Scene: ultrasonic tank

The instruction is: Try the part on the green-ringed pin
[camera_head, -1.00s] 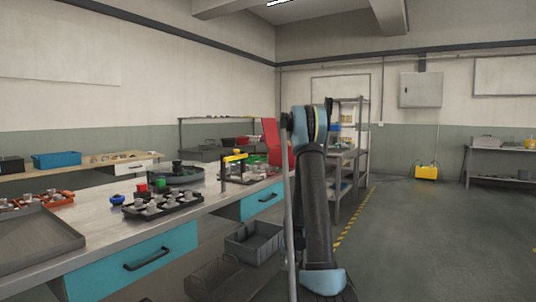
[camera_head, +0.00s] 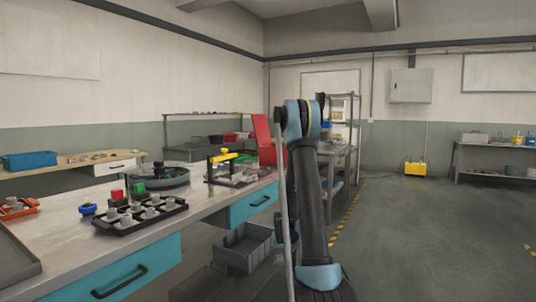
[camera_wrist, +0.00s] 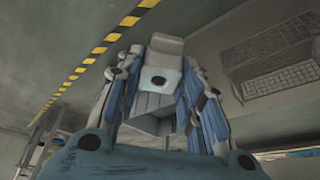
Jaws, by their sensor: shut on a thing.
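In the wrist view my gripper (camera_wrist: 160,88) is shut on a light grey part (camera_wrist: 165,48) with a dark round hole, held between its two fingers. The gripper is hidden in the head view, where my arm stands in front of the bench's right end. A green piece (camera_head: 138,189) and a red piece (camera_head: 117,195) stand on the bench behind a black tray (camera_head: 128,230) of grey metal parts. I cannot make out a green-ringed pin for certain at this distance.
The long bench (camera_head: 75,262) fills the left side, with a round dark dish (camera_head: 172,178) and a yellow-topped fixture (camera_head: 222,157) on it. A grey crate (camera_head: 243,257) is on the floor by the bench.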

